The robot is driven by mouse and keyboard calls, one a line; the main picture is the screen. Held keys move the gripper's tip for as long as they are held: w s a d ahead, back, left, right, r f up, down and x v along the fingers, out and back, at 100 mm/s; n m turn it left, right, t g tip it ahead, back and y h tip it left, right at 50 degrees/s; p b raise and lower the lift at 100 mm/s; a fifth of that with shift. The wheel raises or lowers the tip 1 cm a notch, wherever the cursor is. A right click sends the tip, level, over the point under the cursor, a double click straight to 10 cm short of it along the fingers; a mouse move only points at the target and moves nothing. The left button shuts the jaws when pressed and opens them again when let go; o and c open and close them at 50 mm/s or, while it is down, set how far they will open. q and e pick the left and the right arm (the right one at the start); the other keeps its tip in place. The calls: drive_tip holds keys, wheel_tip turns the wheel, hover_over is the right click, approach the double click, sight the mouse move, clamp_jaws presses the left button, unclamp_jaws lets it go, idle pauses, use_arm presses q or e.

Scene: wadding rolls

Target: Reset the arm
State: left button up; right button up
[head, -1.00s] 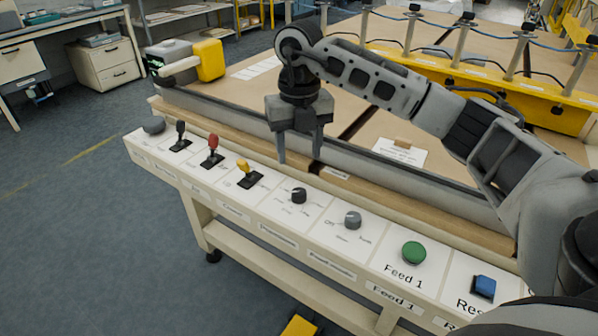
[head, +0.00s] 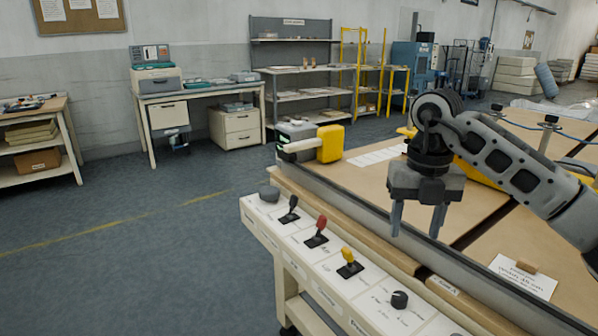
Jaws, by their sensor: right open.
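My right arm reaches in from the right in the head view. Its gripper (head: 418,220) points down above the table's front rail, open, with nothing between its two fingers. Below and left of it is the white control panel (head: 309,262), with a black lever (head: 290,210), a red lever (head: 318,230), a yellow lever (head: 348,258) and a black knob (head: 399,299). The gripper is apart from all of these. My left gripper does not show.
The brown table top (head: 465,205) lies under and behind the arm. A yellow box-shaped part (head: 330,143) stands at its far left corner. A paper card (head: 523,277) lies on the table. Open blue floor (head: 150,260) spreads left; a desk (head: 197,95) and shelves (head: 295,70) stand behind.

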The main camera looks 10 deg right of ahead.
drive_tip(key=s+a+f+n+g+y, duration=0.1)
drive_tip(key=s+a+f+y, duration=0.15)
drive_tip(key=a, duration=0.45)
drive_tip(key=s+a+f+n+y, duration=0.1)
drive_tip(key=a+f+n+y, duration=0.2)
drive_tip(key=a, duration=0.4)
drive_tip(key=s+a+f+g+y, duration=0.1)
drive_tip(key=s+a+f+y, duration=0.1)
drive_tip(key=a+y, duration=0.35)
drive_tip(key=s+a+r+m+t+y, duration=0.3)
drive_tip(key=a+r+m+y, duration=0.2)
drive_tip(key=a+y, duration=0.45)
drive_tip(key=d+f+m+t+h, duration=0.55)
drive_tip(key=m+t, duration=0.25)
drive_tip(key=m, duration=0.4)
drive_tip(key=d+f+m+t+h, duration=0.4)
drive_tip(key=f+m+t+h, duration=0.3)
drive_tip(key=m, duration=0.5)
drive_tip(key=s+d+f+m+g+h+p, duration=0.1)
drive_tip(key=s+d+f+m+g+h, duration=0.2)
drive_tip(key=s+f, duration=0.7)
drive_tip(key=shift+d+f+m+g+h, duration=0.15)
drive_tip(key=shift+f+m+g+h, duration=0.6)
drive_tip(key=shift+m+g, duration=0.4)
